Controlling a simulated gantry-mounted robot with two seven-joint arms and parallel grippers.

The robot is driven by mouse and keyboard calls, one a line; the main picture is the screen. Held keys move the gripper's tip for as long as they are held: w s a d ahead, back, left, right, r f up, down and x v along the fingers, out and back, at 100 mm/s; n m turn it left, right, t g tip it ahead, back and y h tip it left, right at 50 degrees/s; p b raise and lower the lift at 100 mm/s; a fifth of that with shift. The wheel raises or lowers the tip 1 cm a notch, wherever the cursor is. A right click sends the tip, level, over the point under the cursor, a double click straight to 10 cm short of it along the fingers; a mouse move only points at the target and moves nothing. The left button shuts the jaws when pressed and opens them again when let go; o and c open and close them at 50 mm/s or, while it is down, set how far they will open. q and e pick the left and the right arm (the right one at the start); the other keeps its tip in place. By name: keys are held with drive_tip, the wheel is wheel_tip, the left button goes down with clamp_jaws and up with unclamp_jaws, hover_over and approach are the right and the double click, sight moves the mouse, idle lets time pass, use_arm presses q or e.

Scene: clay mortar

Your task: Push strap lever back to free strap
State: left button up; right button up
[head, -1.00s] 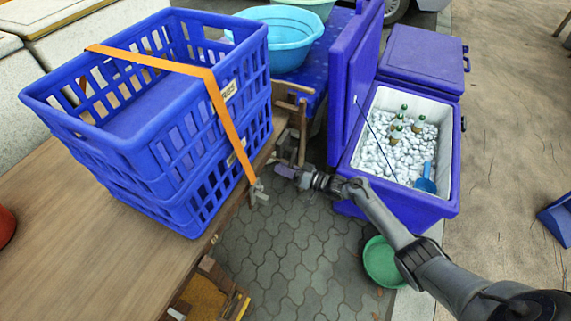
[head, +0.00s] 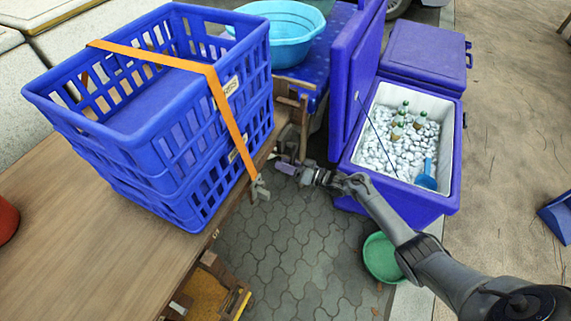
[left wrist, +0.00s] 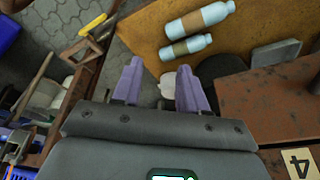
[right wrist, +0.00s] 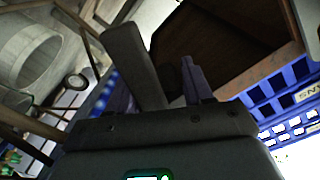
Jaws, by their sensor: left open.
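The orange strap (head: 219,97) runs over the stacked blue crates (head: 147,140) and down their right side. Its grey metal buckle with the lever (head: 260,188) sits at the strap's lower end, by the table edge. My right gripper (head: 281,167) is just right of and above the buckle, with a small gap seen in the head view. In the right wrist view its fingers (right wrist: 157,88) are apart, and a dark grey bar (right wrist: 136,62) overlaps the left finger; I cannot tell if they touch. My left gripper (left wrist: 159,85) is open and empty, and outside the head view.
A green basin (head: 382,257) is on the paving, and a light blue tub (head: 290,40) is behind. Two bottles (left wrist: 195,30) lie on a board below my left gripper.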

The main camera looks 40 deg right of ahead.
drive_tip(key=p+v, duration=0.3)
drive_tip(key=v, duration=0.7)
drive_tip(key=shift+s+d+p, duration=0.2)
drive_tip(key=shift+s+p, duration=0.1)
drive_tip(key=shift+s+f, duration=0.1)
